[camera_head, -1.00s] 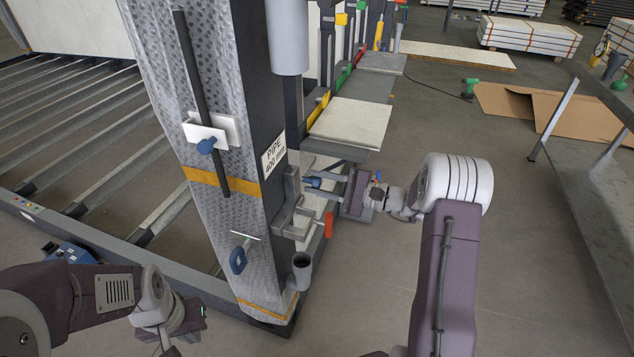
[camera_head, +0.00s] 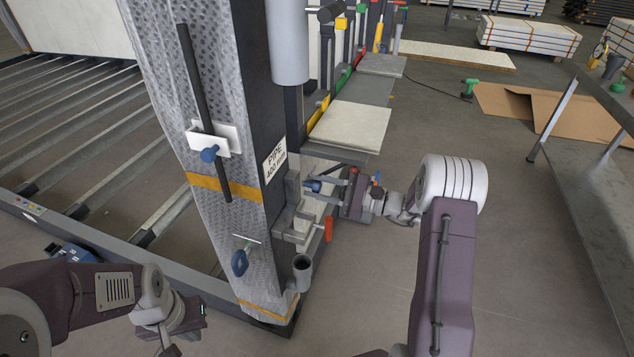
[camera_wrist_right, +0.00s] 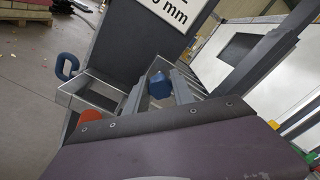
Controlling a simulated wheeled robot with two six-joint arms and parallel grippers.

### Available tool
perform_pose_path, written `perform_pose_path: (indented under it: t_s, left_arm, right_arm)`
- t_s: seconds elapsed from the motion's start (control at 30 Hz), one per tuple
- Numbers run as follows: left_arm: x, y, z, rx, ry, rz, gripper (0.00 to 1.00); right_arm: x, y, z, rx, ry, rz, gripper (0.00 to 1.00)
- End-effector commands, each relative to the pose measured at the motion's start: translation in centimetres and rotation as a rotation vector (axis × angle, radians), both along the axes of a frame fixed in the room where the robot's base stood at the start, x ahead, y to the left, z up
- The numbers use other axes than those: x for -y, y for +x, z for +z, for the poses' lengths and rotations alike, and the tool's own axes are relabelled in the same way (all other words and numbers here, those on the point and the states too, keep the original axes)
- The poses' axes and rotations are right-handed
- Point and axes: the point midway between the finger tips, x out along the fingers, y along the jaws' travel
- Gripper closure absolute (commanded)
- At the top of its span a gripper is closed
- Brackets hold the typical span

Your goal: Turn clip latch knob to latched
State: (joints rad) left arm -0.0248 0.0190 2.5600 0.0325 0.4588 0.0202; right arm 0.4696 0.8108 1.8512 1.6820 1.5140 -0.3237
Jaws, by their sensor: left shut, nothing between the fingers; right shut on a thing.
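A small blue knob (camera_head: 312,185) sits on the right side of the grey post, below the pipe label. My right gripper (camera_head: 318,186) reaches it from the right and is shut on it. In the right wrist view the blue knob (camera_wrist_right: 160,86) shows between the fingers, beside a metal bracket. Another blue knob (camera_head: 209,154) is on a white clip (camera_head: 222,138) around a black rod on the post's front. The frames do not show which knob is the latch's. My left gripper (camera_head: 172,345) is low at the left, mostly cut off, away from both knobs.
The patterned post (camera_head: 205,230) stands beside a roller frame (camera_head: 90,170). A blue handle (camera_head: 239,262), an orange-red handle (camera_head: 329,226) and a short grey tube (camera_head: 302,270) are below the gripped knob. Open floor lies right of the post; a metal table (camera_head: 600,200) stands farther right.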

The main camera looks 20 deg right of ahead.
Motion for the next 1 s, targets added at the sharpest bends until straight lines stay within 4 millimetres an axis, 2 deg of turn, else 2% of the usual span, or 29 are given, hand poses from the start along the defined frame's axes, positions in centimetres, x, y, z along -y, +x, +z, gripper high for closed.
perform_pose_path:
  t_s: [0.03, 0.4, 1.0]
  left_arm:
    - [0.0, 0.0, 1.0, 0.000, 0.000, 0.000, 1.00]
    - [0.0, 0.0, 5.0, 0.000, 0.000, 0.000, 1.00]
    - [0.0, 0.0, 10.2, 0.000, 0.000, 0.000, 1.00]
  right_arm:
    - [-0.1, -0.1, 0.4, -0.036, 0.022, 0.002, 1.00]
    - [0.0, 0.0, 0.5, -0.326, 0.217, 0.002, 1.00]
    - [-0.1, -0.1, 0.3, -0.797, 0.534, 0.001, 1.00]
